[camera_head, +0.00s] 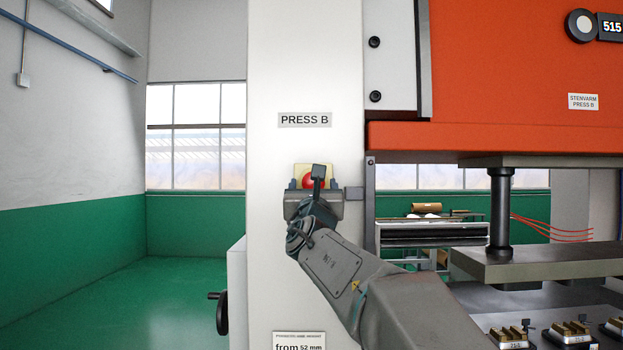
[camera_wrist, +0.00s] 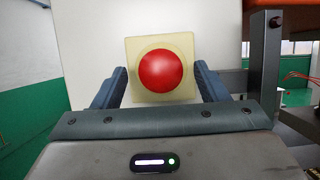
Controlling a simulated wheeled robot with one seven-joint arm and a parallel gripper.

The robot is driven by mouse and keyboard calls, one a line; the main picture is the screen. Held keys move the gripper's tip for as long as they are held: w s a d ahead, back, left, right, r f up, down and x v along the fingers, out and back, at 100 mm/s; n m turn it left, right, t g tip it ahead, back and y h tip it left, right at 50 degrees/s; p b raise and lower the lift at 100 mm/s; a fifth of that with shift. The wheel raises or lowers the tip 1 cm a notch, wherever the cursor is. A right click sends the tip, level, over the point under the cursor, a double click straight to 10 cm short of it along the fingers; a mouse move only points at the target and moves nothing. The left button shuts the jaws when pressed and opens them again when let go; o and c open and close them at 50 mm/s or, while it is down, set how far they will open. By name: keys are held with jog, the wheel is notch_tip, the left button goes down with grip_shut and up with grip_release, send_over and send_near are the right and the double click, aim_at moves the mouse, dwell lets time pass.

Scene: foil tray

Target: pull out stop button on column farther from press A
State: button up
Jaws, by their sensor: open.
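The red stop button (camera_wrist: 160,70) sits on a pale yellow square plate (camera_wrist: 133,91) on a white column (camera_head: 277,215). The column bears a label reading PRESS B (camera_head: 304,120). In the head view the button (camera_head: 309,182) is partly hidden by my gripper (camera_head: 314,185). In the wrist view my gripper (camera_wrist: 161,83) is open, with one dark finger on each side of the button. Gaps show between the fingers and the red cap. How deep the fingers reach toward the column is hard to tell.
The orange press body (camera_head: 520,70) and its grey plate (camera_head: 530,258) stand to the right of the column. A black hand knob (camera_head: 221,312) sticks out at the column's lower left. The green floor (camera_head: 150,300) on the left is clear.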

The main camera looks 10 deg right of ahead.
jog(key=shift+w+d+r, duration=0.1)
jog(key=shift+w+r, duration=0.1)
jog(key=shift+w, duration=0.3)
jog(key=c, duration=1.3)
jog(key=shift+s+f+b, duration=0.2)
jog(key=shift+s+b, duration=0.1)
jog(key=shift+b, duration=0.2)
jog(key=shift+c, duration=0.2)
jog(key=shift+s+r, duration=0.1)
jog(key=shift+s, duration=0.1)
jog(key=o, duration=1.3)
jog(key=shift+s, duration=0.15)
